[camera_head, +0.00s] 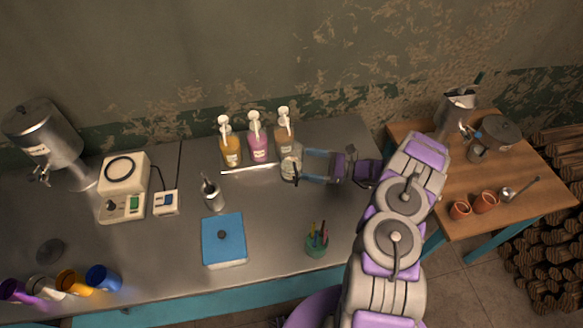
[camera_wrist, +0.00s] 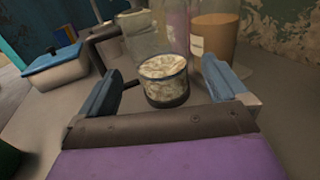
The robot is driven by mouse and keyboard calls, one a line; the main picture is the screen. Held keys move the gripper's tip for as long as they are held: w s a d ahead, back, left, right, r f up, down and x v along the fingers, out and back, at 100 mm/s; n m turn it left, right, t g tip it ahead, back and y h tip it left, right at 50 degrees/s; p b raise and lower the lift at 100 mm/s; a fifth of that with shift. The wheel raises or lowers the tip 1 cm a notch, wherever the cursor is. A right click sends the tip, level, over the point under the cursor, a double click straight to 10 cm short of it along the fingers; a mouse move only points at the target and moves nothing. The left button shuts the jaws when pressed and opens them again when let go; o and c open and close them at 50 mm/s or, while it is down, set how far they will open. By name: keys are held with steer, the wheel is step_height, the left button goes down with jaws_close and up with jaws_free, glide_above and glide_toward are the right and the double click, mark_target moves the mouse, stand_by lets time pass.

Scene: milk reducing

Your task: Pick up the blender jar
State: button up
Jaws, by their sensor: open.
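The blender jar (camera_head: 289,165) is a clear jar with a dark handle, on the metal counter in front of the pump bottles in the head view. In the wrist view the jar (camera_wrist: 165,78) is straight ahead, with a dark band at its bottom and the dark handle to its left. My gripper (camera_head: 304,166) reaches in from the right, close to the jar. In the wrist view my gripper (camera_wrist: 162,72) is open, its blue fingers on either side of the jar with gaps showing. I cannot tell how far the jar is between them.
Pump bottles (camera_head: 257,143) stand just behind the jar. A small metal cup (camera_head: 213,196), a blue-lidded box (camera_head: 223,238) and a green pen holder (camera_head: 317,241) are on the counter. The blender base (camera_head: 122,190) is further left. A wooden table (camera_head: 535,185) stands at right.

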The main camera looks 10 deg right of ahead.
mark_target(296, 161)
steer(key=shift+r+b+x, duration=0.2)
steer(key=shift+b+x, duration=0.3)
steer(key=shift+x, duration=2.1)
steer(key=shift+c, duration=0.5)
steer(key=c, duration=1.1)
